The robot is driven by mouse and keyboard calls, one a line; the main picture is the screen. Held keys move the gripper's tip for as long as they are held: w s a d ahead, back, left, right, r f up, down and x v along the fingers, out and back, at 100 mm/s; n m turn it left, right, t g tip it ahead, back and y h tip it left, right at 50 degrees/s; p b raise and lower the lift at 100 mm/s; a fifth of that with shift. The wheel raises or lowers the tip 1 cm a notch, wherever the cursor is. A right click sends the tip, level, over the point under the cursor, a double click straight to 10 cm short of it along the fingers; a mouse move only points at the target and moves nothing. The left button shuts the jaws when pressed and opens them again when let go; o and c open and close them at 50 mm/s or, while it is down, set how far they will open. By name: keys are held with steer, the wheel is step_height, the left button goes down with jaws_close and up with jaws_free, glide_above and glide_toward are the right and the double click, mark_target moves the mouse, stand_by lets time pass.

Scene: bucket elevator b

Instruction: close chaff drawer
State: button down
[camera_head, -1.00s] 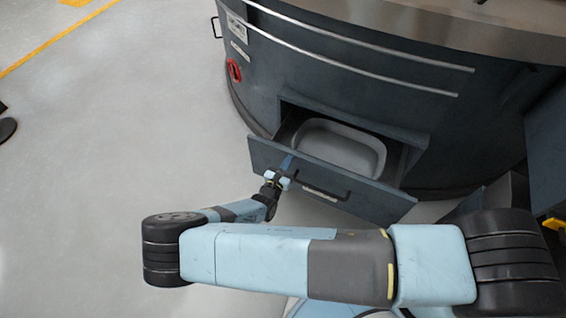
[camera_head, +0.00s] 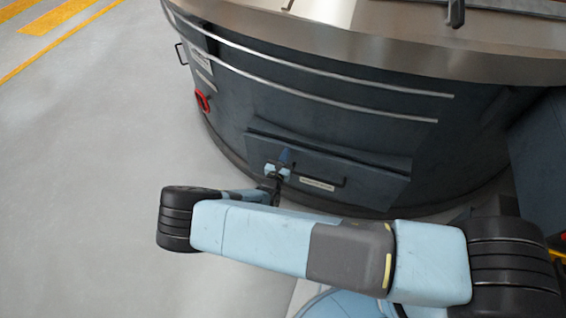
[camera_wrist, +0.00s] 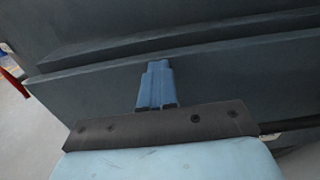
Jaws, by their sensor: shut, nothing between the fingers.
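The chaff drawer (camera_head: 350,185) is a dark blue-grey front panel low on the round machine, with a black bar handle and a pale label. It sits nearly flush with its frame, and its inside is hidden. My gripper (camera_head: 286,158) is shut and empty at the left part of the drawer front, by the left end of the handle. In the wrist view, the shut blue fingers (camera_wrist: 156,85) lie against or just before the drawer panel (camera_wrist: 230,82), below its top edge. I cannot tell whether a thin gap remains at that edge.
The dark round machine body (camera_head: 330,120) has two pale rails and a steel rim (camera_head: 360,45) above the drawer. Grey floor (camera_head: 90,150) is open to the left.

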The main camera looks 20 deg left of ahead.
steer(key=shift+w+r, duration=0.2)
steer(key=shift+w, duration=0.8)
steer(key=shift+w+d, duration=0.1)
steer(key=s, duration=1.5)
steer(key=shift+f, duration=0.25)
